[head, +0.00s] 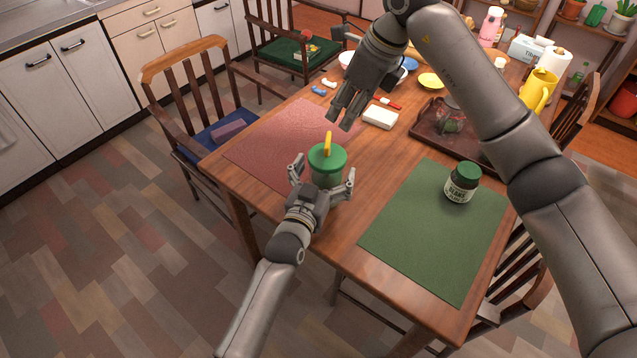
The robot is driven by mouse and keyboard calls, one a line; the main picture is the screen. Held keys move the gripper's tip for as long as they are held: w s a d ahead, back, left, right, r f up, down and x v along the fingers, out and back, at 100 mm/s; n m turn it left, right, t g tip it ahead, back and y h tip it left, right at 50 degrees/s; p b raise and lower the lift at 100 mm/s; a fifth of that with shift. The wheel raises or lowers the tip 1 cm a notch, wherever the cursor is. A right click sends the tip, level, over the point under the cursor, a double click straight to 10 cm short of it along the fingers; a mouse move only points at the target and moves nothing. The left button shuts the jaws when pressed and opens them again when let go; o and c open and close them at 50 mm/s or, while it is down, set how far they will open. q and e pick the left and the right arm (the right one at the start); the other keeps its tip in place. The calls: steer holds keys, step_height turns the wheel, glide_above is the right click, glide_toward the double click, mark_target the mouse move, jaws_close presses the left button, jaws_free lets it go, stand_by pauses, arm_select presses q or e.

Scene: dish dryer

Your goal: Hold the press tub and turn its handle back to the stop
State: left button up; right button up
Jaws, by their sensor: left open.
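The press tub (327,176) is green with a round green lid and a yellow handle (327,143) standing up on top. It is upright near the table's edge, by the red mat. My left gripper (322,177) is open, with its fingers on either side of the tub from the front. I cannot tell whether the fingers touch it. My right gripper (341,118) hangs above and behind the tub, apart from the handle, its fingers pointing down. I cannot tell whether it is open or shut.
A red mat (262,139) lies at left and a green mat (412,240) with a dark green-lidded jar (461,184) at right. A white block (380,117), a red-handled item (388,102) and a dark tray (425,128) lie behind. Chairs stand around the table (345,212).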

mark_target(328, 139)
arm_select(q)
steer(key=shift+w+d, duration=0.25)
steer(key=shift+w, duration=0.4)
steer(key=shift+c, duration=0.5)
steer(key=c, duration=1.4)
steer(key=shift+c, duration=0.8)
arm_select(e)
steer(key=shift+c, duration=0.5)
steer(key=a+m+g+h, duration=0.1)
steer(key=a+m, duration=0.2)
steer(key=m, duration=0.1)
steer(key=shift+a, duration=0.25)
steer(key=f+m+h, duration=0.1)
steer(key=f+m, duration=0.2)
steer(key=w+f+m, duration=0.1)
steer(key=f+m, duration=0.2)
steer(key=f+m+h, duration=0.1)
steer(key=f+m, duration=0.2)
steer(key=shift+w+f+g+h, duration=0.1)
steer(key=shift+w+g+h, duration=0.2)
steer(key=shift+w+g, duration=0.1)
